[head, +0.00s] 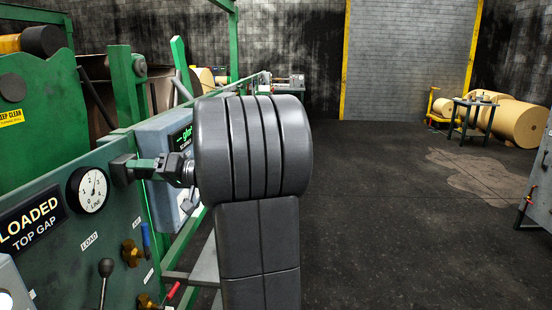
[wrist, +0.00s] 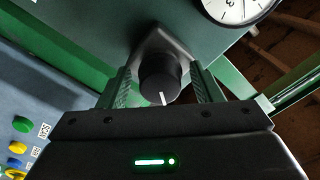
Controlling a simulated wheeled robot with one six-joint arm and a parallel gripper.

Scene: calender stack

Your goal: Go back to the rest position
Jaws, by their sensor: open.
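My gripper (head: 140,168) is at the green control panel (head: 95,230), just right of the round LINE gauge (head: 88,190) in the head view. In the wrist view my gripper (wrist: 164,84) is open, with one green finger on each side of a black knob (wrist: 160,72) that has a white pointer line. A narrow gap shows between the knob and each finger, so nothing is gripped. My arm hides part of the panel and the machine behind it in the head view.
Below the gauge are a black lever (head: 105,275), brass fittings and blue and red handles. Coloured buttons (wrist: 18,125) show at left in the wrist view. The floor (head: 390,230) to the right is open.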

